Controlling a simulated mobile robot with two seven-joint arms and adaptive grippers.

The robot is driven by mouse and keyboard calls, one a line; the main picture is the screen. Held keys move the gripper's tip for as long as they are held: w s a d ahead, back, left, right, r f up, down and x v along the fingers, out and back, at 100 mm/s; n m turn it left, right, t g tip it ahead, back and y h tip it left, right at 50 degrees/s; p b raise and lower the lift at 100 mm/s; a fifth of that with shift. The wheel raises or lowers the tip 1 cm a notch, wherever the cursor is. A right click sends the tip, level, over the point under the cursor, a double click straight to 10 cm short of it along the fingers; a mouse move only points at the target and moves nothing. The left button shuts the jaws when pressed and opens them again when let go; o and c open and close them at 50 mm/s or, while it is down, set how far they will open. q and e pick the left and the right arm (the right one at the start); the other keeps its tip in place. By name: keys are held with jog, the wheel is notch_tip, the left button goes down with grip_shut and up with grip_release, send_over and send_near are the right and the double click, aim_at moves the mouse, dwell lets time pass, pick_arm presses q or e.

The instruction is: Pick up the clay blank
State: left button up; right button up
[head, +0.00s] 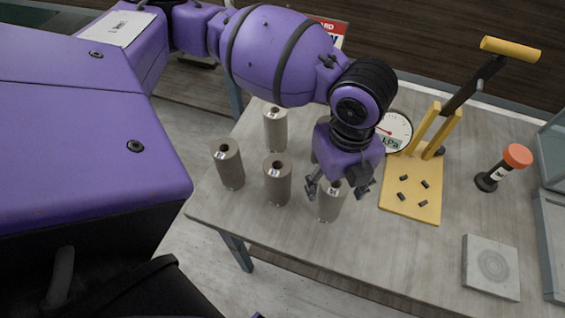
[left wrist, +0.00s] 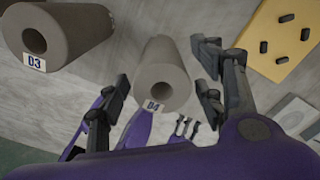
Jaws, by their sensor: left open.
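Several grey-brown clay cylinders with a hole in the top stand upright on the table. One blank (head: 327,208) stands under my left gripper (head: 337,190), which is open, pointing down, with a finger on either side of its top. In the left wrist view this blank (left wrist: 162,75) has a white label that seems to read B4 or D4, and it lies between the spread fingers of the left gripper (left wrist: 163,72). Contact cannot be told. A small purple part with grey prongs (left wrist: 185,127) beyond it may be my right gripper; its state is unclear.
Other cylinders stand close by: one (head: 277,182) to the left, one (head: 228,166) farther left, one (head: 275,130) behind. A yellow lever stand (head: 412,200), a gauge (head: 394,131), an orange-capped tool (head: 503,167) and a grey slab (head: 490,266) are to the right.

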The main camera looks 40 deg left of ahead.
pick_arm(q)
jog(key=f, duration=0.5)
jog(key=shift+s+f, duration=0.2)
jog(key=shift+s, duration=0.1)
jog(key=shift+w+r, duration=0.1)
grip_shut()
